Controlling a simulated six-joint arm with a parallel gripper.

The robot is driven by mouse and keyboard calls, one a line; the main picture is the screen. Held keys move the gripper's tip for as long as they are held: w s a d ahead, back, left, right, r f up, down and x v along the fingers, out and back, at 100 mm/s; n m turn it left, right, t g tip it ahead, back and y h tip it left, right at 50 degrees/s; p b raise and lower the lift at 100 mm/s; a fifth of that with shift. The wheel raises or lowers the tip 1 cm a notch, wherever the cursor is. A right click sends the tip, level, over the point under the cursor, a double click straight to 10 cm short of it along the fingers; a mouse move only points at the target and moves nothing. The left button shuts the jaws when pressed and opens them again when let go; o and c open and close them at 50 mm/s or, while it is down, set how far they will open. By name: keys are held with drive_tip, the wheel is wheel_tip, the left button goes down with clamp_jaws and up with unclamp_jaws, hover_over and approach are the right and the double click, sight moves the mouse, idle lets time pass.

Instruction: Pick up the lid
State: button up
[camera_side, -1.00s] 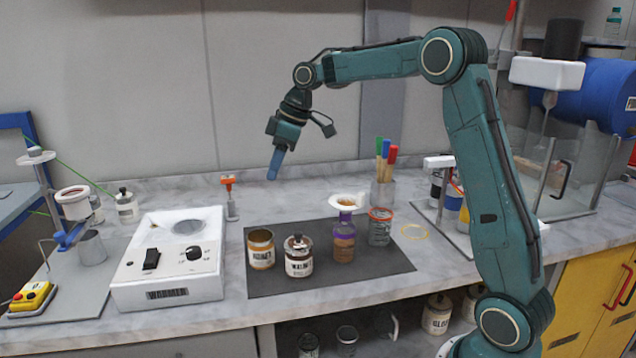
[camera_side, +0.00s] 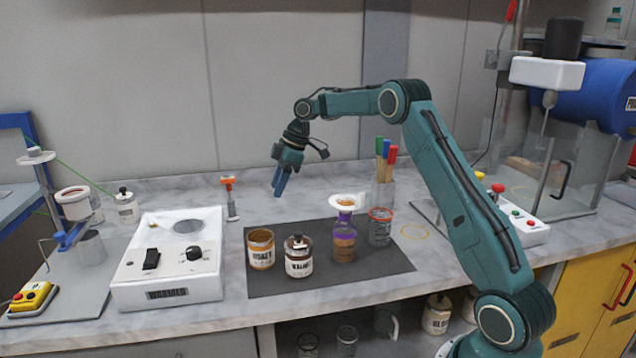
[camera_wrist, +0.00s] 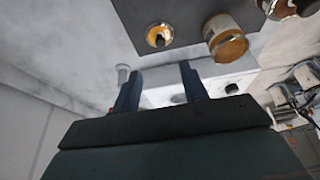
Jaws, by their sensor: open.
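A lid with a dark knob (camera_side: 298,243) sits on the labelled glass jar (camera_side: 299,264) near the front of the dark mat. Another knobbed lid (camera_side: 123,193) is on a small jar at the back left. My gripper (camera_side: 279,193) is open and empty, above the counter behind the mat, pointing down and clear of the jars. In the wrist view my gripper (camera_wrist: 160,68) shows two separated blue fingers with nothing between them. An open jar (camera_wrist: 226,38) shows beyond the fingers; a jar at the top right edge is cut off.
An open amber jar (camera_side: 261,252), a purple-banded jar (camera_side: 343,246), a white dish with brown contents (camera_side: 347,201) and an orange-rimmed jar (camera_side: 380,228) crowd the mat (camera_side: 370,268). A white warmer (camera_side: 170,265) stands left. An orange-topped post (camera_side: 230,200) is near the gripper.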

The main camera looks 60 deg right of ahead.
hover_over(262, 227)
drive_tip(key=s+d, duration=0.2)
drive_tip(key=shift+w+a+f, duration=0.1)
drive_tip(key=shift+f, duration=1.75)
drive_tip(key=shift+w+a+f, duration=0.1)
drive_tip(key=shift+f, duration=1.75)
drive_tip(key=shift+x, duration=2.65)
clamp_jaws()
